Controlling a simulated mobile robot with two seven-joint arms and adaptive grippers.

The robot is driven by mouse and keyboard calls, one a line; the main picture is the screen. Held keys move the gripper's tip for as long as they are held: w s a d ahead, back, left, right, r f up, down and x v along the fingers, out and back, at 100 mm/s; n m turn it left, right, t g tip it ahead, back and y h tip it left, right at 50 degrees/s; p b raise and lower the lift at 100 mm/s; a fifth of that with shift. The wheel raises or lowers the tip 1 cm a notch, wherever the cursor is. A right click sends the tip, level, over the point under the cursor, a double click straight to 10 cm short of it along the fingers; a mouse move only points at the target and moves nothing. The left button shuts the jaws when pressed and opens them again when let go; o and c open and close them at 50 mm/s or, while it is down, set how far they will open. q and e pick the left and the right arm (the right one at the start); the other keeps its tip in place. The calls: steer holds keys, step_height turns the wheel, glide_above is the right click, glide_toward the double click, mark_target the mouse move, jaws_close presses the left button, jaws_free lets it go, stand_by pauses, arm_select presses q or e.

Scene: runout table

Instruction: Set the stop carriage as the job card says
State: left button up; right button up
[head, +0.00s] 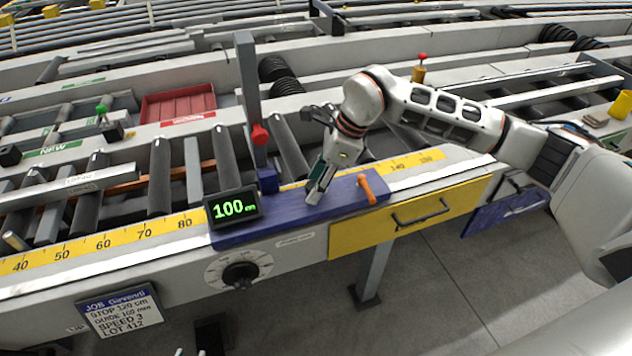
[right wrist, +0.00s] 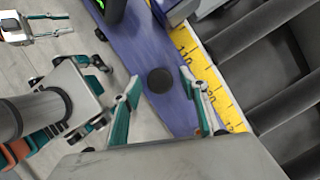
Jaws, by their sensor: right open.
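The blue stop carriage (head: 290,214) lies along the yellow scale, with a display (head: 233,208) reading 100 cm. An orange lever (head: 367,188) stands at its right end. The job card (head: 120,311) reads STOP 120 cm, GUIDE 100 mm, SPEED 3, LOT 412. My right gripper (head: 314,194) is open and points down over the carriage. In the right wrist view, a round black knob (right wrist: 160,80) on the carriage shows between its spread fingers; the gripper hides it in the head view. My left gripper (right wrist: 50,26) looks open and empty, far off at the upper left.
The yellow scale (head: 100,245) runs along the table edge. A post with a red knob (head: 260,134) rises behind the carriage. A dial (head: 240,274) sits on the front face, left of a yellow drawer (head: 410,220). Rollers and a red tray (head: 178,104) lie behind.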

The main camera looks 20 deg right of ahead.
jaws_close()
steer(key=d, duration=1.3)
steer(key=d+p, duration=0.1)
steer(key=d, duration=0.6)
steer(key=shift+w, duration=0.35)
jaws_free()
steer(key=v, duration=1.2)
